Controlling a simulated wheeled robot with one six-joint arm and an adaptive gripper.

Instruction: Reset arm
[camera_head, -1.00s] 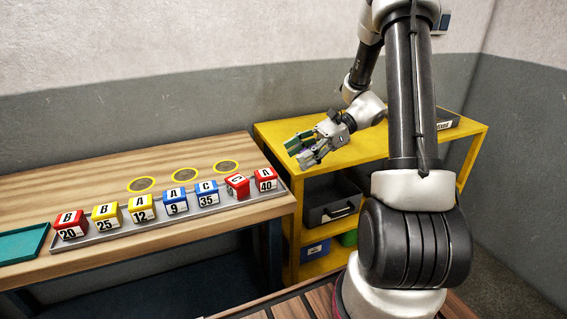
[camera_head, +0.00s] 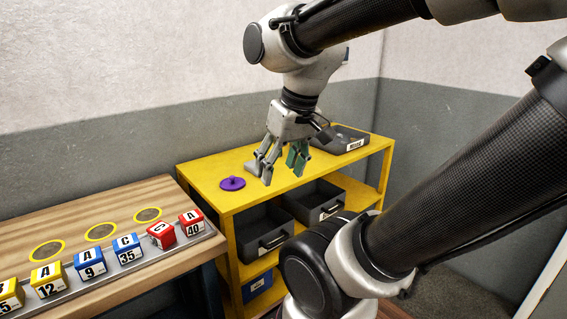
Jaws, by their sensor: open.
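My gripper (camera_head: 277,166) hangs pointing down in front of the wall, over the top of the yellow shelf unit (camera_head: 209,176). Its fingers are spread apart and nothing shows between them. My arm reaches in from the right side of the view, bent at the elbow. How far the fingertips are above the shelf top is hard to tell.
A purple knobbed disc (camera_head: 232,183) lies on the shelf top, left of my gripper. A dark labelled tray (camera_head: 341,141) sits at its back right. Grey bins (camera_head: 265,232) fill the shelf below. On the wooden bench (camera_head: 75,208), numbered blocks (camera_head: 126,249) stand in a metal tray.

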